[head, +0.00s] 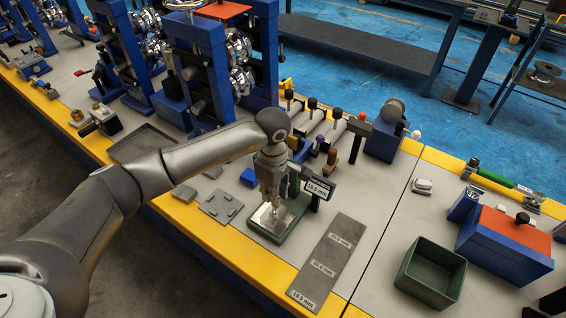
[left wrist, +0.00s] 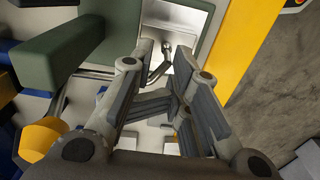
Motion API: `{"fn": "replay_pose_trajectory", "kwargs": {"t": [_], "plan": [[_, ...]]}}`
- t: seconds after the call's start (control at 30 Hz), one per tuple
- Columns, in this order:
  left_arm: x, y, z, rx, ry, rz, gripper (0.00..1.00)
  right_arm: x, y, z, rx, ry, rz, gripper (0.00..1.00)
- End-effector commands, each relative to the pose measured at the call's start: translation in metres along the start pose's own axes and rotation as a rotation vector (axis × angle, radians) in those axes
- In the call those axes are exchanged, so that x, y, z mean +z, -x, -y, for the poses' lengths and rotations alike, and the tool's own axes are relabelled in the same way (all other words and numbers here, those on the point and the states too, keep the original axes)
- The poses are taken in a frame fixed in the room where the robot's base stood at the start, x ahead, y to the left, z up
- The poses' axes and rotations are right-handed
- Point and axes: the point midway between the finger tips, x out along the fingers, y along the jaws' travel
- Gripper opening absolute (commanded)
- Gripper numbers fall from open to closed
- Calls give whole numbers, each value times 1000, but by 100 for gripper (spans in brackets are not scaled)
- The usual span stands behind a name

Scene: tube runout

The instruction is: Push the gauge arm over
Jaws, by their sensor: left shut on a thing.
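My left gripper (head: 268,200) points down over a small green-rimmed tray (head: 287,233) with a shiny metal plate (head: 265,217) in it. In the left wrist view the left gripper (left wrist: 165,75) is closed around a small bent metal piece (left wrist: 163,62), partly hidden by the fingers. A dark green upright block (head: 294,184) stands close to the right of the gripper; a large green bar (left wrist: 65,45) fills the left wrist view's upper left. A sign reading 18.5 mm (head: 319,188) stands just right of it. I cannot tell which part is the gauge arm.
A grey strip (head: 337,251) with several mm labels lies right of the tray. An open green bin (head: 404,277) and a blue box with an orange top (head: 505,252) are farther right. Blue roller stands (head: 196,40) rise behind my arm. Bare bench lies between the strip and bin.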

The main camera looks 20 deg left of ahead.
Motion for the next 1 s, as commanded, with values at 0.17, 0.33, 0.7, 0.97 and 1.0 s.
{"fn": "replay_pose_trajectory", "kwargs": {"t": [0.17, 0.33, 0.7, 0.97, 1.0], "plan": [[0, 6, -2, 1, 0, -1, 0, 0, 3, 0, 0, 0, 0, 0], [0, 11, -3, 1, 0, -1, 0, 0, 5, 0, 0, 0, 0, 0], [0, 22, -5, 1, 0, 0, 0, -1, 9, 0, 0, 0, 0, 0], [0, 30, -7, 1, 0, 0, 0, -1, 12, 0, 0, 0, 0, 0], [0, 31, -8, 1, 0, 0, 0, -1, 12, 0, 0, 0, 0, 0]]}}
